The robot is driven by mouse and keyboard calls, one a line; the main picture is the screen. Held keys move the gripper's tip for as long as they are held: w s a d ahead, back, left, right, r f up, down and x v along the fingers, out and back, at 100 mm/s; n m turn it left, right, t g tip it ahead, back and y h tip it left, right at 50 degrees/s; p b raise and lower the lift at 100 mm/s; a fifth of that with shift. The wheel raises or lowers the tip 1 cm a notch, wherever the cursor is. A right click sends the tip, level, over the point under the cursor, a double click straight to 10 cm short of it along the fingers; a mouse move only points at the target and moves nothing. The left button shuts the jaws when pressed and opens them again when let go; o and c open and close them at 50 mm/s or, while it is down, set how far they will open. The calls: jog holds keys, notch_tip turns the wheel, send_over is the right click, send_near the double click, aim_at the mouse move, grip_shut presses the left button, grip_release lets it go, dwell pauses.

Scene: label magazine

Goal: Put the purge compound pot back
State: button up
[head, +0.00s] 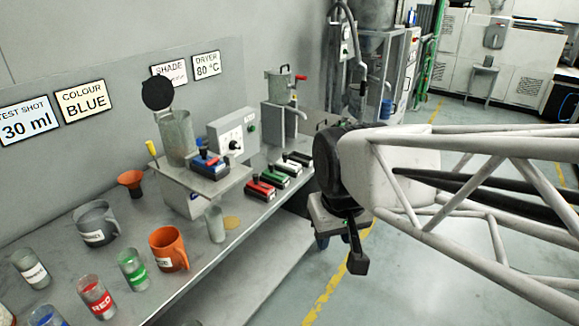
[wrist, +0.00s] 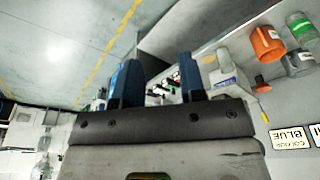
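An orange mug-shaped pot (head: 165,252) with a handle and a white label stands upright on the bench; the label is only partly legible and seems to end in "GE", so it may be the purge compound pot. It also shows in the wrist view (wrist: 266,44). A grey jug (head: 95,226) with a white label stands to its left. My gripper (head: 357,262) hangs over the floor, right of the bench and well apart from the pots. In the wrist view its two blue fingers (wrist: 157,88) stand apart with nothing held between them.
The bench (head: 195,272) carries labelled cups, including a red one (head: 95,297) and a green one (head: 133,270), and a small grey cup (head: 215,224). A raised stand (head: 205,183) holds a metal cylinder (head: 177,138). Coloured cartridges (head: 262,188) lie beyond. A tan patch (head: 231,222) marks the bench.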

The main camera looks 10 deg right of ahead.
jog(key=shift+m, duration=0.6)
jog(key=s, duration=0.1)
jog(key=s+d, duration=0.1)
jog(key=s, duration=0.1)
jog(key=s+d, duration=0.1)
jog(key=shift+s+d+f, duration=0.2)
jog(key=shift+s+f, duration=0.1)
dwell(0.6)
